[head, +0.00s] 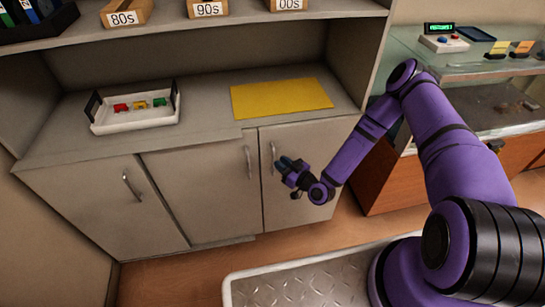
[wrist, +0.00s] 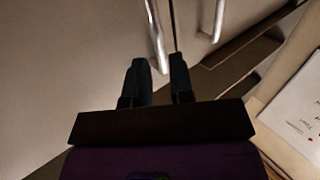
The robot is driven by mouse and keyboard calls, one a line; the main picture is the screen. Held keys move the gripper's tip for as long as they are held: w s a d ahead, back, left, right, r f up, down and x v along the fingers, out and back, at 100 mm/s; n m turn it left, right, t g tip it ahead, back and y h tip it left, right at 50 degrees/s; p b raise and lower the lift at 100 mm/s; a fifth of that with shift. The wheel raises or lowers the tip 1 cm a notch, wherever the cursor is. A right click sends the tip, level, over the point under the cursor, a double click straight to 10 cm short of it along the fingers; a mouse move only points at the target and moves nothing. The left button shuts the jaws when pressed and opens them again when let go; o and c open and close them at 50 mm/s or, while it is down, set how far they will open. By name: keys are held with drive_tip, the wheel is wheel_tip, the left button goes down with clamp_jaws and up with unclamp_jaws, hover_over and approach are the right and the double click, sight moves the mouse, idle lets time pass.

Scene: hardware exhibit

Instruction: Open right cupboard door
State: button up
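The cupboard's right door (head: 308,145) is a pale panel and looks closed. Its upright bar handle (head: 273,157) is near the door's left edge. My gripper (head: 281,163) is in front of this door, just right of the handle. In the wrist view my gripper (wrist: 159,80) is open, with a gap between two dark fingers and nothing between them. A metal bar handle (wrist: 156,38) lies just beyond the fingertips, roughly in line with the gap. It appears to be the right door's handle. I cannot see contact.
The middle door's handle (head: 248,162) is close by on the left; a second bar (wrist: 218,20) shows in the wrist view. A toy-car tray (head: 135,124) and yellow mat (head: 281,97) lie on the counter. A display case (head: 415,165) stands close on the right.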

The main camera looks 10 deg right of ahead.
drive_tip(key=shift+x, duration=2.3)
clamp_jaws()
